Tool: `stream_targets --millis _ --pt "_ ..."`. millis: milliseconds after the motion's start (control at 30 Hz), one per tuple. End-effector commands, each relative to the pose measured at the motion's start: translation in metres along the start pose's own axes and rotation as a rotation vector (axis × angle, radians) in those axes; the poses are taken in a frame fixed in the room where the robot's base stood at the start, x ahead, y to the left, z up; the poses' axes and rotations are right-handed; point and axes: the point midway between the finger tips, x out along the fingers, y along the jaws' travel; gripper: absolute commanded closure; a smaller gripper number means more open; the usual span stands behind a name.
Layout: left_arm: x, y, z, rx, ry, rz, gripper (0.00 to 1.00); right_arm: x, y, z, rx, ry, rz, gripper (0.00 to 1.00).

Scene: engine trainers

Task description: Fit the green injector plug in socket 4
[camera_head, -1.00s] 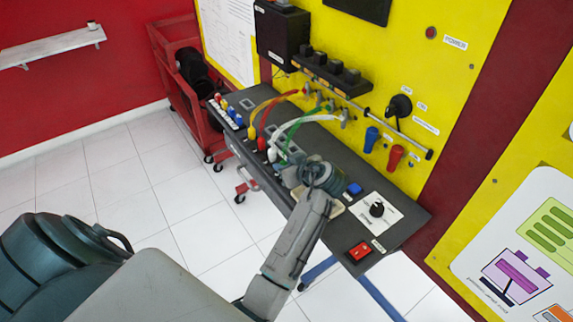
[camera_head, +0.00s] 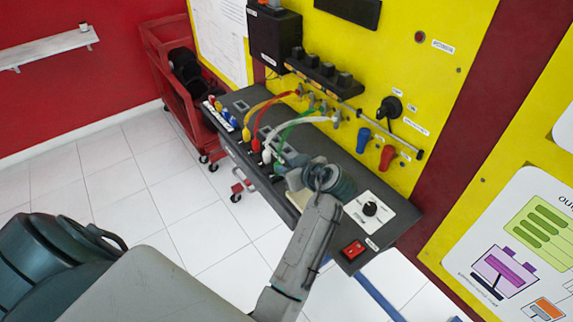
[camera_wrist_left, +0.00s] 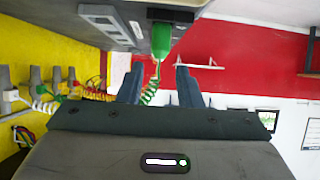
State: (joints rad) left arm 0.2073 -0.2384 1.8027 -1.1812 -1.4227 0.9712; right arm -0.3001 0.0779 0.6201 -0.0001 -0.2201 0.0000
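The green injector plug (camera_wrist_left: 161,40) shows in the left wrist view, at a dark socket block (camera_wrist_left: 170,16); whether it is fully seated I cannot tell. Its coiled green lead (camera_wrist_left: 153,84) hangs from it. My left gripper (camera_wrist_left: 160,75) has its two dark fingers spread wide, with the plug ahead of them and the lead in line with the gap. In the head view the green lead (camera_head: 290,127) runs to the console, where my left gripper (camera_head: 287,158) and wrist hide the plug. Socket numbers are not legible. My right gripper is not in view.
Yellow (camera_head: 262,103), red (camera_head: 266,122) and white (camera_head: 300,124) leads run from the panel to the dark console (camera_head: 340,240). A dial plate (camera_head: 369,210) and red switch (camera_head: 352,250) sit on its near end. A red cart (camera_head: 160,60) stands beyond.

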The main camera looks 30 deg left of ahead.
Motion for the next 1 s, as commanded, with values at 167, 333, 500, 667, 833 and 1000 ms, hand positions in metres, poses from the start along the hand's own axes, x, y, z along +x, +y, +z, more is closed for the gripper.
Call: stream_targets --millis 167,333,500,667,833,1000 --pt "0.0 0.0 0.0 0.0 0.001 0.0 0.68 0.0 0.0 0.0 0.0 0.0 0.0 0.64" --pt "-0.001 0.0 -0.002 0.0 0.001 0.0 0.68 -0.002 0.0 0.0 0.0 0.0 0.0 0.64" --pt "-0.008 0.0 -0.014 -0.002 0.001 0.001 0.68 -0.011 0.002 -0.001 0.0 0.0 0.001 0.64" --pt "-0.016 0.0 -0.029 -0.002 0.001 0.001 0.68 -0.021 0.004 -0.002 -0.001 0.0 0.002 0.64" --pt "-0.018 0.0 -0.033 -0.001 0.0 0.0 0.68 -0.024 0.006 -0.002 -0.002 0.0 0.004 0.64" --pt "-0.018 0.001 -0.032 -0.001 -0.001 0.001 0.66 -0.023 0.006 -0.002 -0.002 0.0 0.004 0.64"
